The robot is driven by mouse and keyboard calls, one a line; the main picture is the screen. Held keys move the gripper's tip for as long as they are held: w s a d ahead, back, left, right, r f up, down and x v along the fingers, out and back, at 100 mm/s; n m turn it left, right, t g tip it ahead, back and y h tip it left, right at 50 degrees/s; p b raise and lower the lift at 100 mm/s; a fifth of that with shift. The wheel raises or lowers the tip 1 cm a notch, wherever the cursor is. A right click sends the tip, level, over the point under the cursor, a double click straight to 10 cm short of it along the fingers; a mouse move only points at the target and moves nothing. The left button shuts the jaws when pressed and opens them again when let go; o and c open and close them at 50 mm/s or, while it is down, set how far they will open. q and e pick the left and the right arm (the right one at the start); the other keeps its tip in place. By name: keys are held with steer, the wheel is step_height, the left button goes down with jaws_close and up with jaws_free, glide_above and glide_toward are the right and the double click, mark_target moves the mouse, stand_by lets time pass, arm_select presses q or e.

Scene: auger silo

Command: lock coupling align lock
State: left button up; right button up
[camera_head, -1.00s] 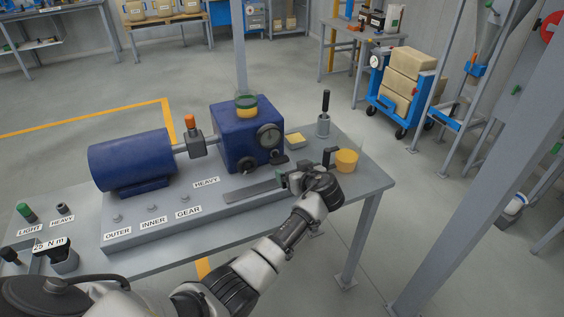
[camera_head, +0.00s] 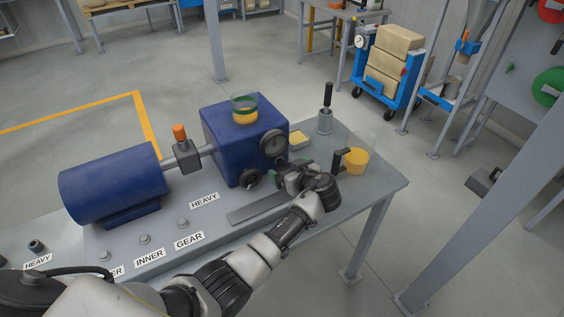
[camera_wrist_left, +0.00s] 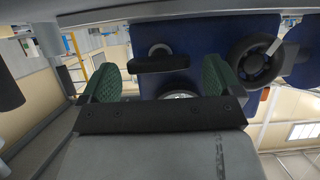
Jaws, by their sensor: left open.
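The coupling (camera_head: 206,149) is a grey shaft between the blue motor (camera_head: 115,183) and the blue gearbox (camera_head: 225,150). A grey block with an orange top (camera_head: 181,133) sits on it. My left gripper (camera_head: 280,174) is in front of the gearbox, right of its black knob (camera_head: 251,178) and below its round dial (camera_head: 273,142). In the left wrist view the green-padded fingers of my left gripper (camera_wrist_left: 160,78) are wide apart and empty. A black bar-shaped part (camera_wrist_left: 160,64) on the gearbox face appears between and beyond them; contact cannot be seen. My right gripper is out of view.
A flat grey bar (camera_head: 257,208) lies on the bench below my gripper. A yellow cup (camera_head: 356,161), a black-handled tool in a grey holder (camera_head: 325,120) and a yellow block (camera_head: 298,139) stand on the right. A grey post (camera_head: 490,205) rises at right.

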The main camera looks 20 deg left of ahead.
arm_select(q)
steer(key=shift+d, duration=0.15)
steer(key=shift+c, duration=0.2)
steer(key=c, duration=0.9)
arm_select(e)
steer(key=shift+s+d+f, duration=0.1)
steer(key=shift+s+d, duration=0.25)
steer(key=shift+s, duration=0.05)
